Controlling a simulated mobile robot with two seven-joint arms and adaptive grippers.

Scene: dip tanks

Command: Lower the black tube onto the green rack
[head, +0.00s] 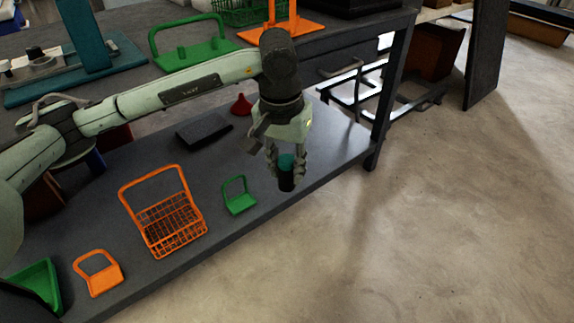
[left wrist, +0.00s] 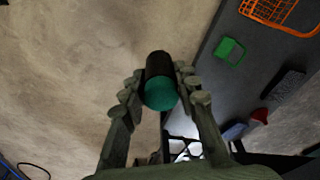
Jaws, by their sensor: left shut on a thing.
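My left gripper (head: 286,166) is shut on the black tube (head: 287,184), which has a teal-green end facing up. The tube hangs upright near the front edge of the dark lower shelf. In the left wrist view, the gripper (left wrist: 160,90) has its fingers on either side of the tube (left wrist: 159,65), with bare floor behind it. A small green rack with a handle (head: 240,203) stands on the shelf to the left of the tube, apart from it. It also shows in the left wrist view (left wrist: 229,52). My right gripper is not in view.
An orange wire basket (head: 172,226) and a small orange rack (head: 102,277) stand further left. A dark block (head: 204,131) and a red funnel-shaped piece (head: 241,105) lie behind. A larger green rack (head: 195,54) is on the upper top. A table leg (head: 391,95) stands at right.

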